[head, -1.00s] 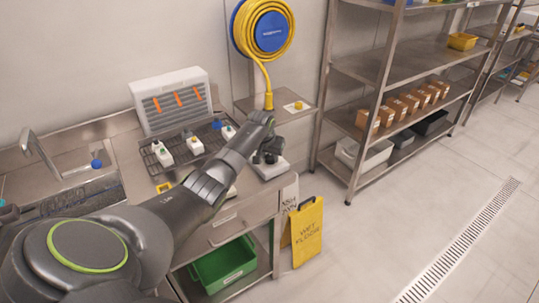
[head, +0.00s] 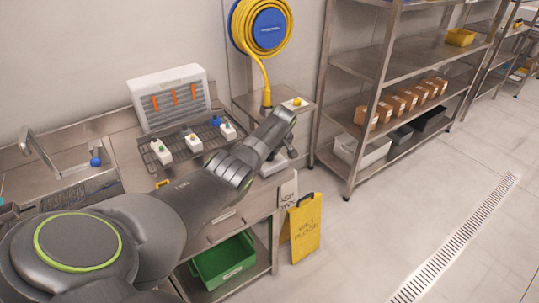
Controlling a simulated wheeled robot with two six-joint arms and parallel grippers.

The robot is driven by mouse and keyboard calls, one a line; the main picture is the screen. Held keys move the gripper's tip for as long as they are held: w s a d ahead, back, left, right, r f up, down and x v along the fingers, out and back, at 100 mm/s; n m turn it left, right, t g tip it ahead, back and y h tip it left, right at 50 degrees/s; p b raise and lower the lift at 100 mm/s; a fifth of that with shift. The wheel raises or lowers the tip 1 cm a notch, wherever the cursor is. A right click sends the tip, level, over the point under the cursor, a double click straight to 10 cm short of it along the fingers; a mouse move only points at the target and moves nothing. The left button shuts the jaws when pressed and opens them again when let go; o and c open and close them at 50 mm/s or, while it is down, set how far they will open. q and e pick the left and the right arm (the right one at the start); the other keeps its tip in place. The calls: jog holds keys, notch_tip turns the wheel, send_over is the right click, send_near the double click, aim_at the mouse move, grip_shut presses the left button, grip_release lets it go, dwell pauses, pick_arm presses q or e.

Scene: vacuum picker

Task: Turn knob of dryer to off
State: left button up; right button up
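A white dryer-like unit (head: 168,84) with a dark slatted front stands against the wall at the back left. Several orange strips (head: 174,97) hang nearly straight down its front. No knob shows clearly on it. A small white box (head: 270,167) sits at the counter's right end, partly covered by my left arm; I cannot tell whether it carries the knob. My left gripper (head: 288,151) is dark and pointed down just right of this box. The wrist hides most of its fingers, so open or shut does not show. My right gripper is out of view.
A sink tap (head: 40,150) is at left. A coiled yellow hose (head: 262,28) hangs behind. A wet-floor sign (head: 305,228) and steel shelves (head: 350,110) stand right; open floor lies beyond.

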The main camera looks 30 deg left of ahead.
pick_arm(q)
jog(key=n+b, duration=0.1)
jog(key=n+g+b, duration=0.1)
jog(key=n+b, duration=0.1)
jog(key=shift+w+f+y, duration=0.15)
jog(key=shift+w+y, duration=0.05)
jog(key=shift+y, duration=0.1)
jog(key=shift+r+n+g+b, duration=0.2)
jog(key=shift+n+g+b, duration=0.1)
jog(key=shift+n+b, duration=0.5)
jog(key=o, duration=1)
jog(key=shift+c, duration=0.2)
